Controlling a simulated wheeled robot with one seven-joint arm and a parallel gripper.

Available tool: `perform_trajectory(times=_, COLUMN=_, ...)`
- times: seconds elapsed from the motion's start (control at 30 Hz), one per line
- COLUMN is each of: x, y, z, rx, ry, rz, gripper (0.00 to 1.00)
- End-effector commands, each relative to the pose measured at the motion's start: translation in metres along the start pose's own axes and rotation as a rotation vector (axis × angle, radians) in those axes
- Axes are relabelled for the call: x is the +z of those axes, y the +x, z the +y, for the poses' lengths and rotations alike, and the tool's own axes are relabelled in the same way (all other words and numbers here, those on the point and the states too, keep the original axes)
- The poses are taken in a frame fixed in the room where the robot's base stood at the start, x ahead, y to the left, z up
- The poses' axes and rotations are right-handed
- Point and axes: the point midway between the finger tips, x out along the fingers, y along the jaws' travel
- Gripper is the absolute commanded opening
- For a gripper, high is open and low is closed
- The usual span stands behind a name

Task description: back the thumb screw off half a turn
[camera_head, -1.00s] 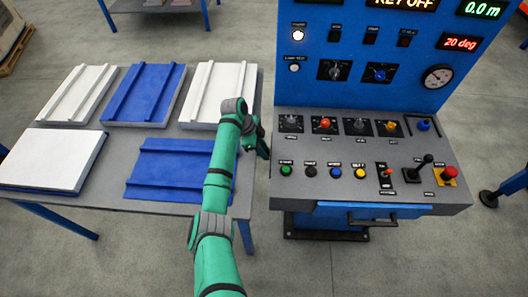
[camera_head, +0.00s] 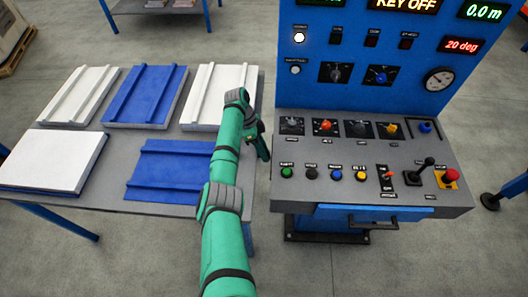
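My gripper (camera_head: 263,148) is a small dark shape at the end of my green arm, by the left edge of the console. It is mostly turned away, so its fingers cannot be made out. No part is clearly recognisable as a thumb screw. The desk's top row holds a grey knob (camera_head: 291,122), a red-orange knob (camera_head: 325,124), another dark grey knob (camera_head: 359,126), a yellow-orange knob (camera_head: 391,127) and a blue round knob (camera_head: 425,127) beside a dark bracket. My gripper is left of all these and apart from them.
The console (camera_head: 300,150) also carries coloured buttons, a black joystick (camera_head: 420,170) and a red mushroom button (camera_head: 451,175). Its upright panel reads KEY OFF (camera_head: 404,4) and 20 deg (camera_head: 462,46). White and blue panels lie on the table (camera_head: 115,144) at left.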

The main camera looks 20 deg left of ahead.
Motion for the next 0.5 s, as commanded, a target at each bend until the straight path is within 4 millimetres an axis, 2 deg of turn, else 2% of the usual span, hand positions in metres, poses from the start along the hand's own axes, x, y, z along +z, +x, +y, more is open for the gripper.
perform_trajectory(times=0.37, x=-0.004, y=-0.001, z=0.000, rx=0.001, ry=0.005, rz=0.001, gripper=0.39)
perform_trajectory(times=0.5, x=-0.004, y=-0.012, z=-0.001, rx=-0.001, ry=0.006, rz=0.001, gripper=0.39)
